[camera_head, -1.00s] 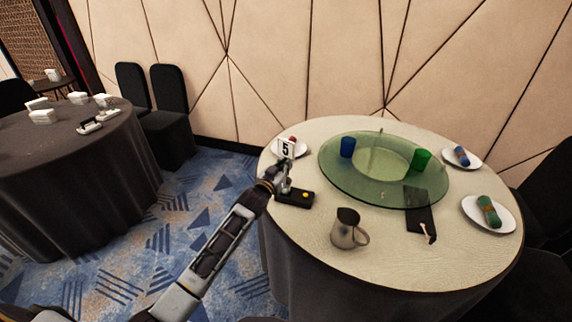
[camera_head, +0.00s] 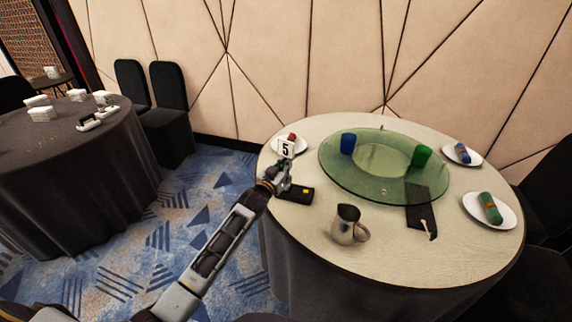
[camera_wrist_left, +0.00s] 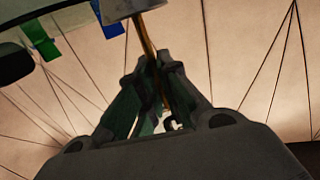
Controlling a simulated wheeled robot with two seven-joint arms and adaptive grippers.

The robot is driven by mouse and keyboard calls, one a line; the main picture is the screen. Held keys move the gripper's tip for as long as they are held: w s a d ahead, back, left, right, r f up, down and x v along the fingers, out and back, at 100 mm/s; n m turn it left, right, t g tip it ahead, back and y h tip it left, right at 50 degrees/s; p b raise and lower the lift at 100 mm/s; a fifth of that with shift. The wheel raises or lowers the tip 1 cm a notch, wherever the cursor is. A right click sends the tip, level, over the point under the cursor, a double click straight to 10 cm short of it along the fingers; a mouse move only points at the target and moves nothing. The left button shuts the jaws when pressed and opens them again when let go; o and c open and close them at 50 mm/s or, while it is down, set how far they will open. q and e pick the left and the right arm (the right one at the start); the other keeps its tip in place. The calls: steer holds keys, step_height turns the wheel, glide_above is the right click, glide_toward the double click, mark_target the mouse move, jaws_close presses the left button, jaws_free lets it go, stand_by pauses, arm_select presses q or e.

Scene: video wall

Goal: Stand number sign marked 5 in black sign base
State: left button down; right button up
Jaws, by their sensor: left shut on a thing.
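The white number sign marked 5 (camera_head: 286,149) stands upright above my left gripper (camera_head: 284,172) in the head view. My left gripper is shut on the sign's stem, a thin brass-coloured rod (camera_wrist_left: 147,36) in the left wrist view, with the pale underside of the sign at the top. The black sign base (camera_head: 297,194) lies on the table just below and right of the gripper, with a small yellow spot on top. The gripper and wrist partly cover its left side. I cannot tell whether the stem's lower end touches the base. My right gripper is not in view.
The round table (camera_head: 400,270) holds a metal jug (camera_head: 347,226), a green glass turntable (camera_head: 340,182) with a blue cup (camera_head: 348,143) and green cup (camera_head: 421,156), and a black folder (camera_head: 420,212). A plate with a red napkin (camera_head: 291,136) lies behind the sign.

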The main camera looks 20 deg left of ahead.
arm_select(q)
steer(key=shift+f, duration=0.1)
steer(key=c, duration=2.1)
jaws_free()
steer(key=o, duration=0.6)
steer(key=shift+c, duration=0.2)
steer(key=shift+s, duration=0.25)
steer(key=s+a, duration=0.1)
steer(key=s, duration=0.6)
steer(key=shift+s+a, duration=0.2)
steer(key=shift+f, duration=0.15)
